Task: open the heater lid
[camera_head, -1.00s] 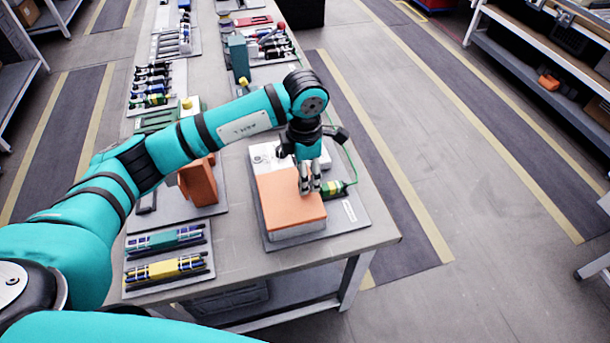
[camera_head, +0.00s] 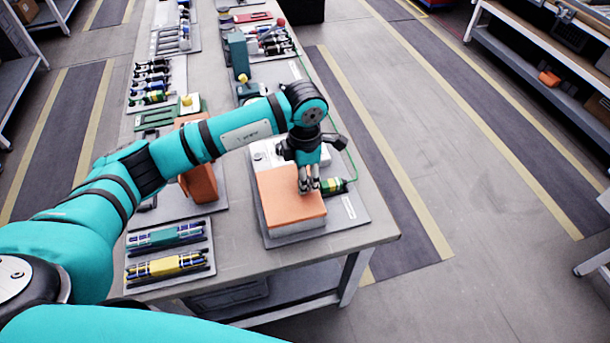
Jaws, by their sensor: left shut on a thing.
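The heater (camera_head: 298,236) is a low light-grey box with a flat orange lid (camera_head: 290,205) on top. It sits on a grey board near the front right corner of the bench. The lid lies flat and looks closed. My left gripper (camera_head: 309,191) points down at the lid's right side, with its fingers close together. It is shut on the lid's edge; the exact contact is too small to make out. My right gripper is not in view.
Trays with blue-green (camera_head: 165,238) and yellow (camera_head: 165,268) tools lie at the left. An orange block (camera_head: 199,184) stands behind them. The bench front (camera_head: 265,265) is clear.

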